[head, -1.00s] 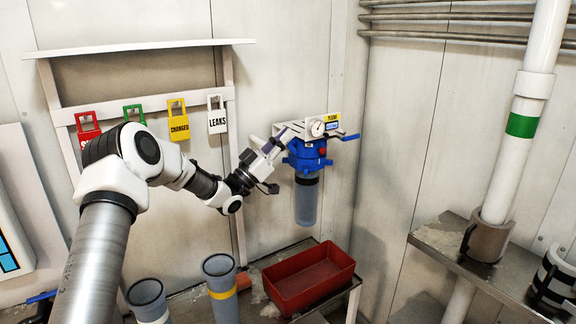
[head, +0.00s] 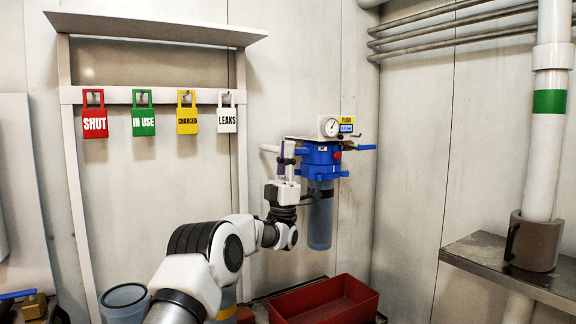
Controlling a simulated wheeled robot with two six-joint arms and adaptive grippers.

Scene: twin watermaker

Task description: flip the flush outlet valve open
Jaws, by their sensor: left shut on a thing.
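A blue filter housing (head: 320,157) with a clear grey bowl (head: 320,218) hangs on the back wall. A round gauge (head: 331,127) and a yellow label (head: 347,120) sit above it; the label's small print is hard to read. A blue lever (head: 362,147) sticks out level to the right of the housing. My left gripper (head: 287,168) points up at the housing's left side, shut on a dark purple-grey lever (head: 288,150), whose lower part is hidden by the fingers. A pale pipe end (head: 269,148) shows just left of it. My right gripper is out of view.
A red tray (head: 325,300) stands below the housing. A grey cup (head: 125,300) is at lower left. A metal shelf (head: 500,258) and white pipe (head: 546,150) are at right.

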